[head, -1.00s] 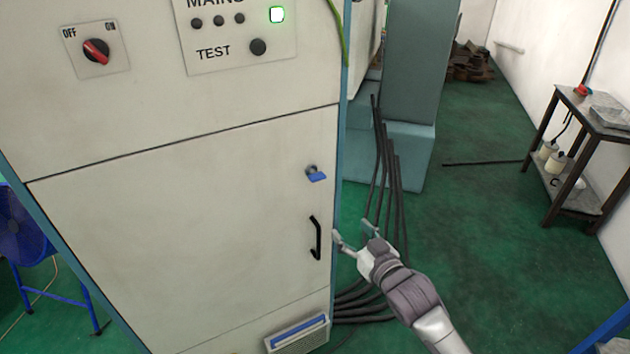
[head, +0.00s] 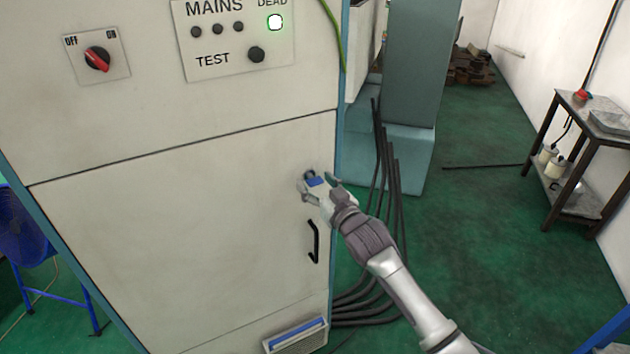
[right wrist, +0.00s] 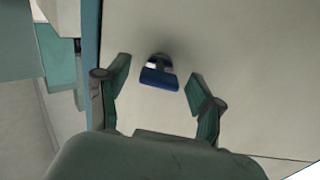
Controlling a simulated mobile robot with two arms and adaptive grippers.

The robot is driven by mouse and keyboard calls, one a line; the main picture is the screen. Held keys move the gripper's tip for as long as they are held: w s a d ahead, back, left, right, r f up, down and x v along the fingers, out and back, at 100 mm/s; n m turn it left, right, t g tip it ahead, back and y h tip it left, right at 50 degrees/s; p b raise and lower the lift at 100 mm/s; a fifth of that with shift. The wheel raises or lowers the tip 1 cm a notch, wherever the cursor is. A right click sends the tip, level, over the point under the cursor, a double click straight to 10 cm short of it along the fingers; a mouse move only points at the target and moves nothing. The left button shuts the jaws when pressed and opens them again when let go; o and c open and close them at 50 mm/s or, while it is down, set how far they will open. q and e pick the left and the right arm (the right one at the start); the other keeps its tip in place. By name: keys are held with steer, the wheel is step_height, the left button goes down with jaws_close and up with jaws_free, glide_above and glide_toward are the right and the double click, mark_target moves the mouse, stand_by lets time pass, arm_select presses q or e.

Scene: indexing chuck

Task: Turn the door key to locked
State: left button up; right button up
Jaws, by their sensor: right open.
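The door key (head: 316,181) has a blue grip and sits in a round lock on the cabinet door (head: 190,220), above the black handle. My right gripper (head: 320,182) is at the key with its fingers open on either side of it. In the right wrist view the key's blue grip (right wrist: 159,78) lies between the two open fingertips (right wrist: 157,80), with a gap on each side and no clear contact. The grip looks wide and roughly crosswise there. My left gripper is not in view.
The black door handle (head: 314,241) is just below my right gripper. A red rotary switch (head: 97,59) and a panel with a lit lamp (head: 275,22) are above the door. Black cables (head: 390,170) run beside the cabinet.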

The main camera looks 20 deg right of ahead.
steer(key=shift+w+a, duration=0.1)
steer(key=shift+w, duration=0.4)
steer(key=c, duration=1.2)
steer(key=shift+o, duration=0.2)
